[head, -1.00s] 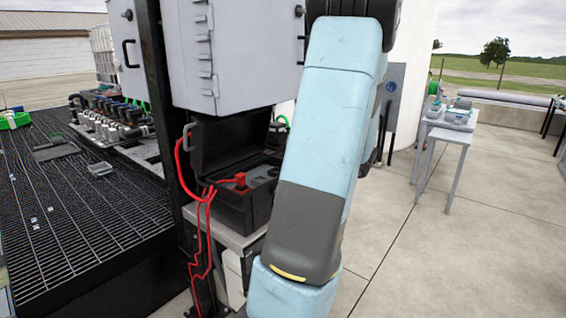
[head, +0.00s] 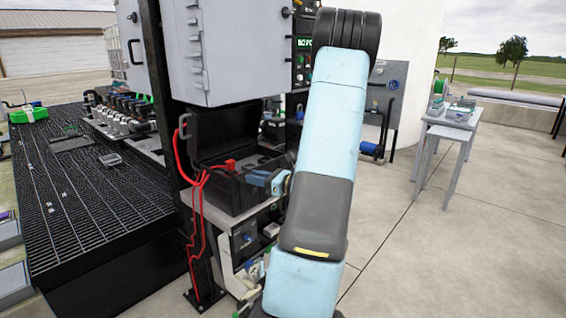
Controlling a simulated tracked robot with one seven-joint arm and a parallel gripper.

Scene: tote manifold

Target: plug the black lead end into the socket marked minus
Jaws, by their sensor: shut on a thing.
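The black open case (head: 238,198) stands on a bench under the grey cabinet, its lid tilted up at the back. A red lead end (head: 230,165) stands in the case, with red leads (head: 199,190) running out to the left.
A grey cabinet (head: 228,50) hangs close above the case. A black post (head: 163,110) stands at its left, beside a black grating (head: 85,200) with a row of valves (head: 120,112). A grey table (head: 448,128) stands far right. The concrete floor between is clear.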

